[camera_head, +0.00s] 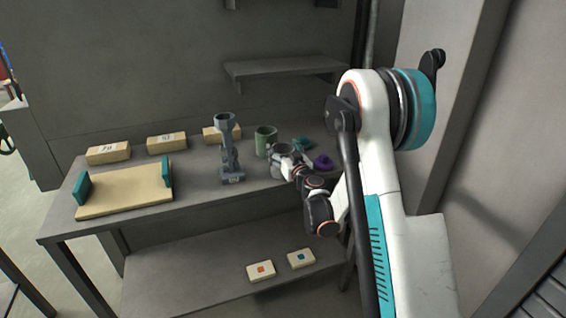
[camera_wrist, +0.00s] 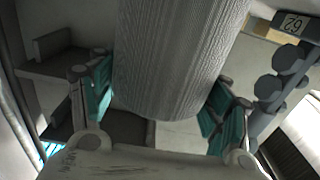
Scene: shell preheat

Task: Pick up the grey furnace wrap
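The grey furnace wrap (camera_head: 279,160) is a grey cylinder near the right end of the workbench in the head view, partly hidden by my gripper (camera_head: 297,167). In the wrist view the ribbed grey wrap (camera_wrist: 175,60) fills the upper middle, and its upper part runs out of the picture. My gripper (camera_wrist: 160,108) has its teal-padded fingers on either side of the wrap. The pads look very close to its sides or touching them; I cannot tell whether they press on it.
On the bench (camera_head: 200,200), a grey stand (camera_head: 231,160) is left of the wrap. A green cup (camera_head: 265,138), a teal object (camera_head: 302,143) and a purple object (camera_head: 322,162) are close by. A wooden tray (camera_head: 125,190) is at left. A wall shelf (camera_head: 282,68) hangs behind.

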